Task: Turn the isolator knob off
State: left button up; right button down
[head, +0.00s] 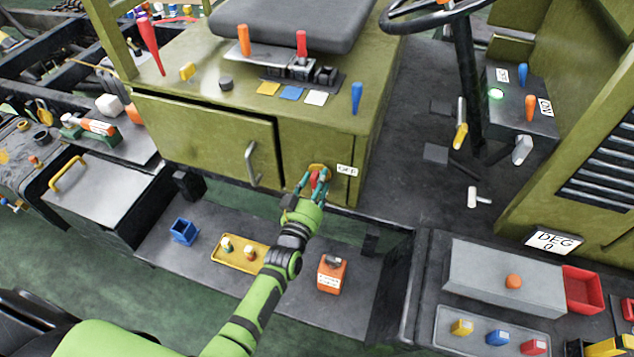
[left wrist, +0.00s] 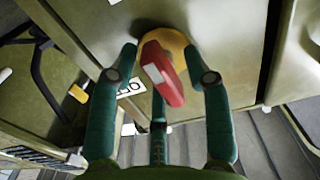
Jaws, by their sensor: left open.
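The isolator knob (left wrist: 163,75) is red with a pale mark and sits on a yellow round base (left wrist: 172,47) on the olive seat box's front panel. In the head view the knob (head: 315,180) shows small between my fingers. A white label (head: 347,170) reading OFF is just right of it. My left gripper (head: 312,182) is open at the knob. In the left wrist view its teal fingers (left wrist: 165,85) stand on both sides of the knob, with gaps visible. My right gripper is not in view.
A door handle (head: 251,164) projects left of the knob. The grey step below carries a blue bin (head: 184,231), a yellow tray (head: 232,254) and an orange box (head: 332,274).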

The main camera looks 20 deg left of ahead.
pick_arm(q)
grip_shut()
jog(key=shift+n, duration=0.3)
jog(key=n, duration=0.3)
jog(key=shift+n, duration=0.4)
jog(key=n, duration=0.3)
jog(key=shift+r+n+b, duration=0.1)
jog(key=shift+n+b, duration=0.25)
jog(key=shift+n, duration=0.05)
jog(key=n+b, duration=0.1)
jog(key=n, duration=0.3)
jog(key=shift+a, duration=0.1)
jog(key=n+b, duration=0.1)
jog(key=n, duration=0.3)
jog(key=shift+a+r+n, duration=0.1)
jog(key=shift+r+n, duration=0.05)
jog(key=shift+n, duration=0.15)
